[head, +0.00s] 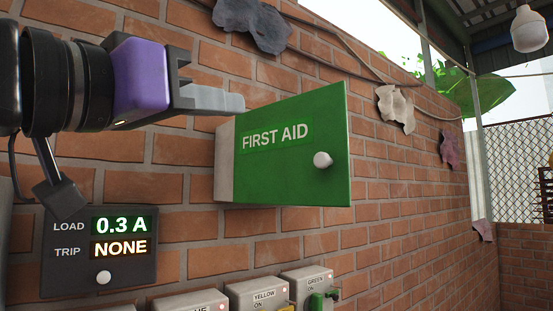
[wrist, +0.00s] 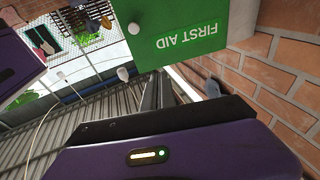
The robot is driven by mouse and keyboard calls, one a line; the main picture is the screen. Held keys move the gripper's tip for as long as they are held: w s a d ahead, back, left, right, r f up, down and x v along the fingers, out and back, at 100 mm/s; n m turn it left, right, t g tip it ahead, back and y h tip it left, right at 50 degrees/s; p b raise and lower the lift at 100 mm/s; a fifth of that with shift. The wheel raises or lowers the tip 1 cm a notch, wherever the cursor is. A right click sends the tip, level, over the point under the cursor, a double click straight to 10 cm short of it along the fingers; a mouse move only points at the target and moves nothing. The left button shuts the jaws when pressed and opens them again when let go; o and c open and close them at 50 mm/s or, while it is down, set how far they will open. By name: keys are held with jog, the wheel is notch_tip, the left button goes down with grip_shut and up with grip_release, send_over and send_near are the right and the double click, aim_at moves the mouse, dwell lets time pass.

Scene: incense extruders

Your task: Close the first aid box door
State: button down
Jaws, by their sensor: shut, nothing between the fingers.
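The first aid box is on the brick wall in the head view. Its grey side (head: 225,160) shows at the left of its green door (head: 290,180). The door stands partly open, its right edge swung out from the wall. A white knob (head: 322,160) is near that right edge. My gripper (head: 238,102) is shut and empty, up and left of the door, with its fingers pointing right near the door's upper left corner. In the wrist view the door (wrist: 185,45) appears upside down beyond the fingers (wrist: 164,78). I cannot tell whether they touch it; the box interior is hidden.
A dark panel reading LOAD and TRIP (head: 98,250) is at lower left. Several grey switch boxes (head: 258,293) line the wall below the door. Cables and torn scraps (head: 395,108) hang above and to the right. The space in front of the door looks clear.

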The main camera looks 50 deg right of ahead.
notch_tip(320, 180, down, 5)
jog(key=s+m+g+y, duration=0.1)
jog(key=s+g+y, duration=0.1)
jog(key=g, duration=0.1)
jog(key=p, duration=0.4)
send_near(319, 161)
jog(key=d, duration=0.4)
jog(key=s+d, duration=0.1)
jog(key=d, duration=0.1)
jog(key=shift+r, duration=0.25)
jog(key=shift+d, duration=0.4)
jog(key=shift+f+t, duration=0.1)
jog(key=shift+t, duration=0.2)
